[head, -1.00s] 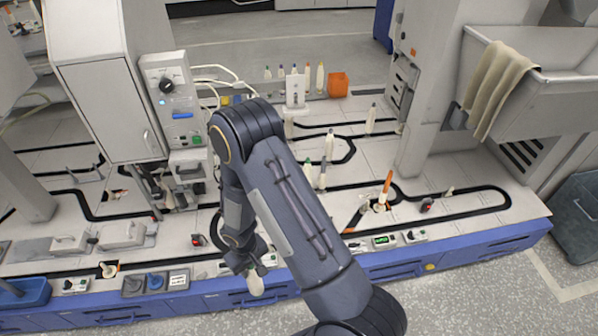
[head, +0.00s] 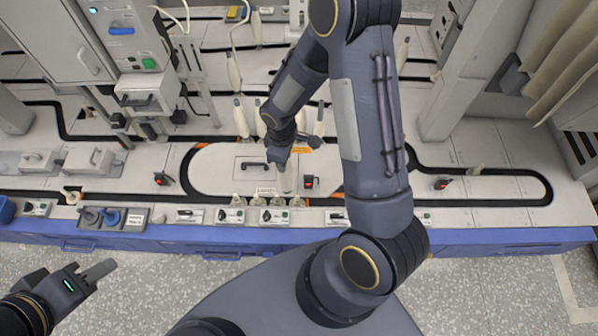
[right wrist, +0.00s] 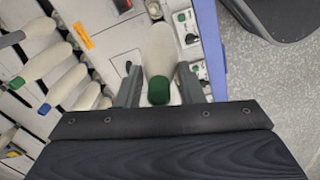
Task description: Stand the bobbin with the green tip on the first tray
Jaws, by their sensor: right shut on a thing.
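My right gripper (right wrist: 158,88) is shut on a pale bobbin (right wrist: 160,50) with a green tip (right wrist: 158,90); the tip lies between the fingers near the palm. In the head view this bobbin (head: 285,180) hangs upright below the right gripper (head: 283,163), over the pale area inside the track loop, just behind a row of small pegs (head: 257,200). Whether its lower end touches anything is unclear. My left gripper (head: 98,271) is at the lower left, above the floor and away from the bench; its jaw gap is unclear. I cannot tell which part is the first tray.
Other bobbins (head: 241,118) stand behind the right gripper; in the right wrist view several bobbins (right wrist: 65,85) with green or blue tips show at left. Small control boxes (head: 231,215) line the bench's front edge. A black-and-red block (head: 309,182) is close on the right.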

